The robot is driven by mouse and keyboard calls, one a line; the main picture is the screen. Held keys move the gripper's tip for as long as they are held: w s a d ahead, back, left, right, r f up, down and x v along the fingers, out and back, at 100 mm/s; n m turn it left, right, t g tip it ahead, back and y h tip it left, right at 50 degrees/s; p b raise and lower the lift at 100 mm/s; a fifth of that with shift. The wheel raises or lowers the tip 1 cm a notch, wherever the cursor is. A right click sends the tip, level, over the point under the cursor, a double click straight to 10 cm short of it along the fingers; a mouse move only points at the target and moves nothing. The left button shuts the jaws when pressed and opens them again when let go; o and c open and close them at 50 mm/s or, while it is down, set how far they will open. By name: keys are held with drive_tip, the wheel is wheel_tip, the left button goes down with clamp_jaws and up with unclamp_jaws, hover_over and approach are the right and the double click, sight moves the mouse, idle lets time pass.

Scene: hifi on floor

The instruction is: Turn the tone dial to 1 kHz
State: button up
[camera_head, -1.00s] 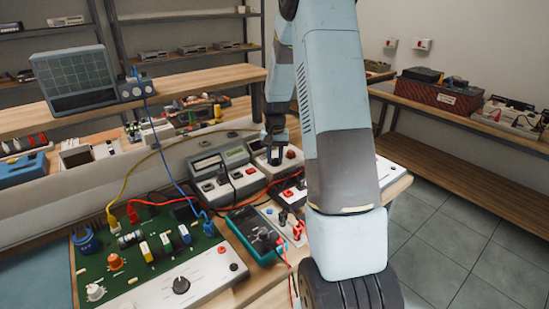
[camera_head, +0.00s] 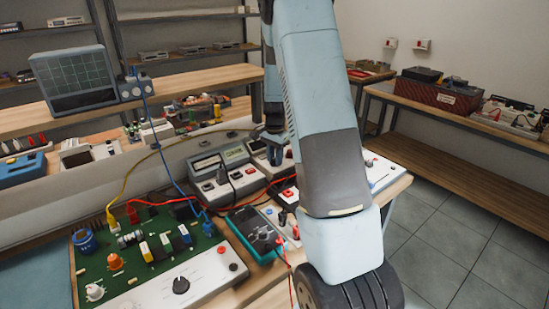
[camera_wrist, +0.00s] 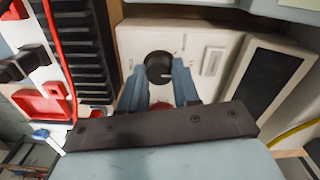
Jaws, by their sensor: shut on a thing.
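The tone dial (camera_wrist: 158,68) is a round black knob on a pale panel (camera_wrist: 205,42) in the wrist view. A light mark on the knob appears to point to the lower right; the printing around it is too small to read. My gripper (camera_wrist: 158,82) is shut on the dial, with one blue-grey finger at each side. In the head view my gripper (camera_head: 272,150) is down at the row of instruments behind the multimeter (camera_head: 254,229). The dial is hidden there by my gripper and arm.
A grey instrument (camera_head: 222,177) with a display stands left of my gripper. A green circuit board (camera_head: 140,245) with red, yellow and blue leads fills the front left. A dark display panel (camera_wrist: 268,85) is right of the dial.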

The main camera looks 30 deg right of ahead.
idle(0.4)
drive_tip(key=o, duration=1.1)
drive_tip(key=shift+c, duration=0.2)
wheel_tip(320, 180, up, 14)
drive_tip(key=shift+f, duration=0.15)
